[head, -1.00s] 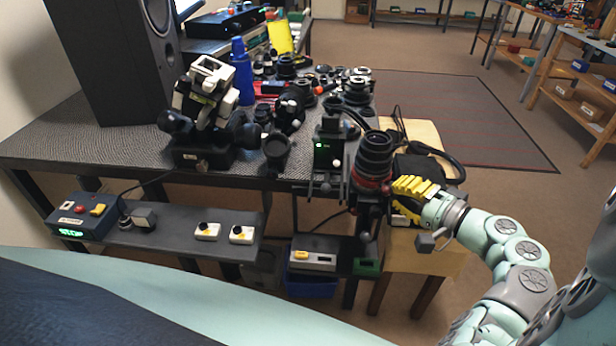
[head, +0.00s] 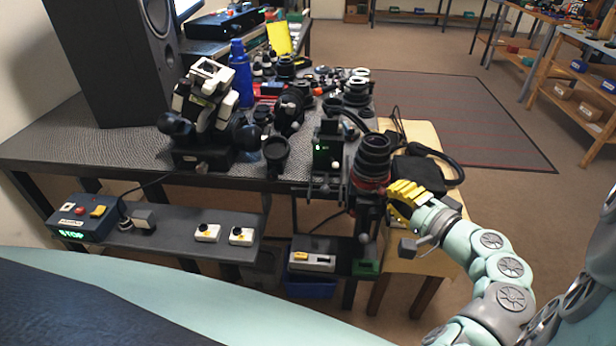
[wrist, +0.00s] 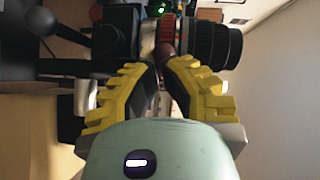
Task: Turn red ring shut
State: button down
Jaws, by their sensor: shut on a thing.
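A black ribbed lens (head: 372,155) stands upright on a stand at the bench's front edge. The red ring (head: 370,184) is a band around the lens's lower part; in the wrist view the ring (wrist: 167,36) crosses just beyond my fingertips, with the ribbed barrel (wrist: 217,46) to its right. My gripper (head: 390,190), with yellow ridged fingers, reaches the ring from the right. In the wrist view my gripper (wrist: 162,66) has its fingertips close together, shut on the edge of the red ring. The tips partly hide the contact.
A black device with a green light (head: 327,148) stands just left of the lens. A black pouch with a strap (head: 420,172) lies on a wooden stool (head: 425,135) behind my gripper. The bench (head: 100,140) holds many lens parts. Open floor lies to the right.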

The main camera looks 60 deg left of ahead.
aim_at(367, 189)
jog(key=shift+s+a+m+t+h+p, duration=0.15)
jog(key=shift+s+m+t, duration=0.5)
jog(key=shift+t, duration=0.35)
jog(key=shift+s+a+m+t+h+p, duration=0.15)
jog(key=shift+s+m+t, duration=0.25)
jog(key=shift+m+t, duration=0.5)
dwell(0.7)
jog(key=shift+s+a+m+t+h, duration=0.25)
jog(key=shift+s+m+t+h, duration=0.2)
jog(key=shift+m+t, duration=0.45)
jog(key=shift+s+a+m+t+h, duration=0.2)
jog(key=shift+s+m+t+h, duration=0.25)
jog(key=shift+t, duration=0.75)
jog(key=shift+s+a, duration=0.25)
jog(key=shift+s, duration=0.1)
dwell(3.0)
